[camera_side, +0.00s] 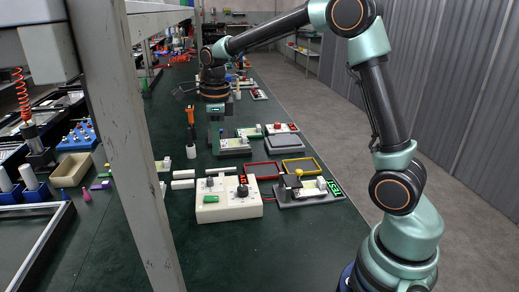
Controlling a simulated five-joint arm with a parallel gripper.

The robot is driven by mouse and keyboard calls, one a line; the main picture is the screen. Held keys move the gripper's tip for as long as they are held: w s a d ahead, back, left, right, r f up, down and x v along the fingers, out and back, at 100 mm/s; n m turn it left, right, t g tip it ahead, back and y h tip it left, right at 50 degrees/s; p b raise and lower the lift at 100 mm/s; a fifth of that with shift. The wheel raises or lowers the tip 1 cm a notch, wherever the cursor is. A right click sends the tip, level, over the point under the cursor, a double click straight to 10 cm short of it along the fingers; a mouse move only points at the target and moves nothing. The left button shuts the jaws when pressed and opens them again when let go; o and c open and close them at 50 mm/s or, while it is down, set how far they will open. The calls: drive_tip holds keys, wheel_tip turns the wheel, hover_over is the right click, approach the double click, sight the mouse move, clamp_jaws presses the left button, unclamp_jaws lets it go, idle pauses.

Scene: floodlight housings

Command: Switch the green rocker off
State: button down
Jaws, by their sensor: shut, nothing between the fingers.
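A white control box (229,204) stands on the dark green bench, in the lower middle of the side view. A green rocker (210,199) sits on the left of its sloped face; which way it is tipped is too small to tell. A dark knob (242,191) is to the right of the rocker, with a small red display (242,180) above it. My gripper (216,140) hangs down behind the box in the picture, well apart from the rocker. It is shut and empty; its fingertips are small and hard to make out.
White blocks (182,184) lie to the box's left. A frame post (135,140) crosses the left foreground. The bench in front of the box is clear.

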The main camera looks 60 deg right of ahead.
idle(0.4)
drive_tip(key=m, duration=1.2)
drive_tip(key=w+a+m, duration=0.1)
drive_tip(key=m, duration=0.5)
drive_tip(key=shift+r, duration=0.1)
idle(1.1)
